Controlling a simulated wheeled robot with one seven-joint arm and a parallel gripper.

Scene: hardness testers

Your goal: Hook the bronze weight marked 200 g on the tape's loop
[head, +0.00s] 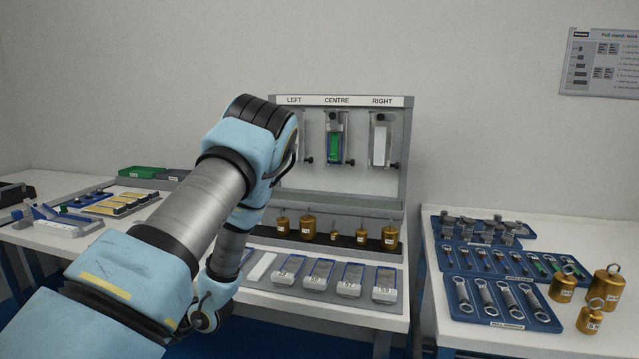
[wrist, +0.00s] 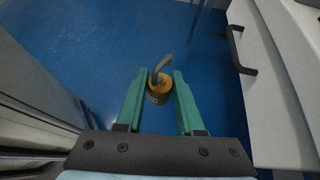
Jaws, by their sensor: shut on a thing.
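My gripper (wrist: 160,80) is shut on a bronze weight (wrist: 157,97), which sits between the green fingertips in the wrist view. A grey hook stands up from the weight and bends to the right. The marking on this weight is too small to read. Below it is blue floor. In the head view my arm hides the gripper and the held weight. A white strip (head: 380,146) hangs at RIGHT on the test stand (head: 405,160), and a green piece (head: 334,149) is at CENTRE. LEFT is mostly behind my arm. I cannot make out a tape loop.
Several bronze weights (head: 308,228) stand on the stand's dark shelf. Labelled grey blocks (head: 318,274) lie in front. The right table holds blue trays (head: 505,303) and larger weights (head: 606,288). In the wrist view, a white cabinet with a dark handle (wrist: 237,48) is close on the right.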

